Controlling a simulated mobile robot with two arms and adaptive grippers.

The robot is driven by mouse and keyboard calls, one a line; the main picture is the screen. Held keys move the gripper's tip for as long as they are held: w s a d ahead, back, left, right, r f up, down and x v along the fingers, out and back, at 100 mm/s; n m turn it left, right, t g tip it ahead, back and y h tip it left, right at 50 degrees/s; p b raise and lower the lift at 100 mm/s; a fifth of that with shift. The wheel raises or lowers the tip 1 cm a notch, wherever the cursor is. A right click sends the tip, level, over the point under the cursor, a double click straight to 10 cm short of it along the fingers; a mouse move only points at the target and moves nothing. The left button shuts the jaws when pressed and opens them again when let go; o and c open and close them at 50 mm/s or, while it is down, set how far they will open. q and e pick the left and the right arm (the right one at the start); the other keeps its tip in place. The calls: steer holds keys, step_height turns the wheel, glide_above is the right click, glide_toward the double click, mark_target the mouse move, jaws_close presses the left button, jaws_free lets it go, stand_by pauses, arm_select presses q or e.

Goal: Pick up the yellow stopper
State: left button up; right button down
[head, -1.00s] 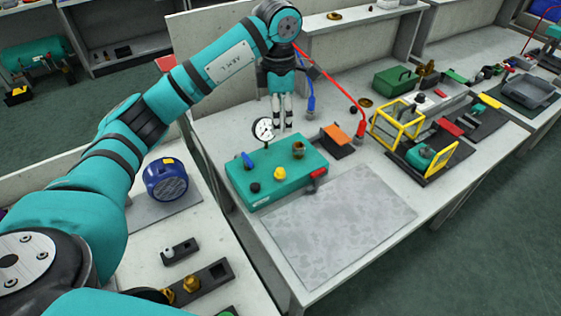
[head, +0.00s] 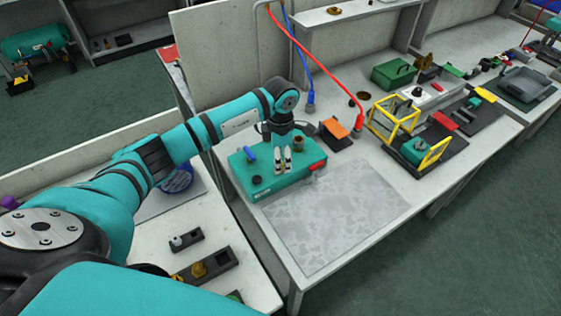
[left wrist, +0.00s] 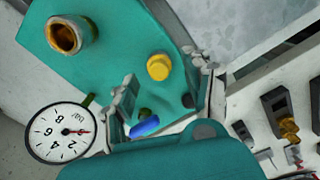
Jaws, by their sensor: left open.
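The yellow stopper (left wrist: 158,66) stands on top of the teal box (left wrist: 115,45) in the left wrist view. In the head view the stopper is largely hidden by my left gripper (head: 283,165), which points down over the teal box (head: 290,186). In the left wrist view my left gripper (left wrist: 168,80) is open, with one finger on each side of the stopper's position in the picture. I cannot tell whether the fingertips are down at its height. My right gripper is not in view.
A blue lever (left wrist: 145,126), a brass fitting (left wrist: 72,35) and a pressure gauge (left wrist: 62,133) are on the teal box near the gripper. A black knob (head: 257,180) and a red handle (head: 318,166) are close too. The grey mat (head: 335,225) in front is clear.

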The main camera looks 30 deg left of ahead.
arm_select(q)
steer(key=shift+f, duration=0.9)
steer(key=shift+c, duration=0.3)
steer(key=c, duration=0.8)
steer(key=shift+c, duration=0.2)
steer(key=shift+w+r, duration=0.1)
steer(key=shift+r, duration=0.1)
